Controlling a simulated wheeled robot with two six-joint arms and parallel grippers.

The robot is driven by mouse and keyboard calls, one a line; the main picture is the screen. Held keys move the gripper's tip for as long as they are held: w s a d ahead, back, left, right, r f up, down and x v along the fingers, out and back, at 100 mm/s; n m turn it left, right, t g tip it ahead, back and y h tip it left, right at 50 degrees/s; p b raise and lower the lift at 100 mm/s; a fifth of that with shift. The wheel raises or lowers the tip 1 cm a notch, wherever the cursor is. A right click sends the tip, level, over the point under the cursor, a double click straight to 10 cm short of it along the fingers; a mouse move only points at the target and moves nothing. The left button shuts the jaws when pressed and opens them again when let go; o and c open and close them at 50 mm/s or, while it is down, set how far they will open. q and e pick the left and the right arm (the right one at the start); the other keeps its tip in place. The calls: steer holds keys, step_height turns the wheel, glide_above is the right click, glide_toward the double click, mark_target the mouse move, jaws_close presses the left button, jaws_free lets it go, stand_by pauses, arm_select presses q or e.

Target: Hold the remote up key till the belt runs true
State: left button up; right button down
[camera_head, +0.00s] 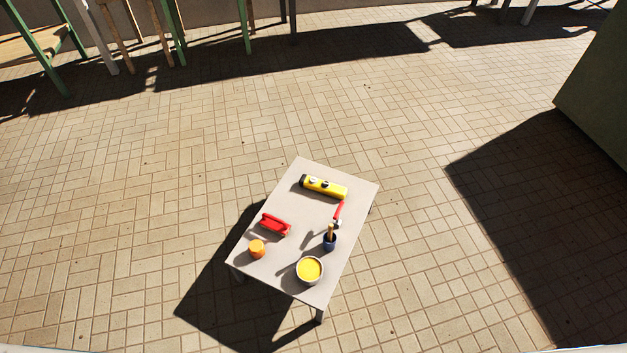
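A yellow remote (324,186) with a black end and small pale and dark keys lies near the far edge of a small grey table (345,230). Which key is the up key is too small to tell. No belt can be made out in view. Neither of my grippers shows in the head view, and nothing touches the remote.
The table also holds a red object (275,225), an orange lidded item (257,249), a yellow-filled bowl (310,270) and a dark cup (329,242) with a red-ended tool. Paved floor around it is clear. A dark green block (600,90) stands at right; furniture legs (170,35) line the back.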

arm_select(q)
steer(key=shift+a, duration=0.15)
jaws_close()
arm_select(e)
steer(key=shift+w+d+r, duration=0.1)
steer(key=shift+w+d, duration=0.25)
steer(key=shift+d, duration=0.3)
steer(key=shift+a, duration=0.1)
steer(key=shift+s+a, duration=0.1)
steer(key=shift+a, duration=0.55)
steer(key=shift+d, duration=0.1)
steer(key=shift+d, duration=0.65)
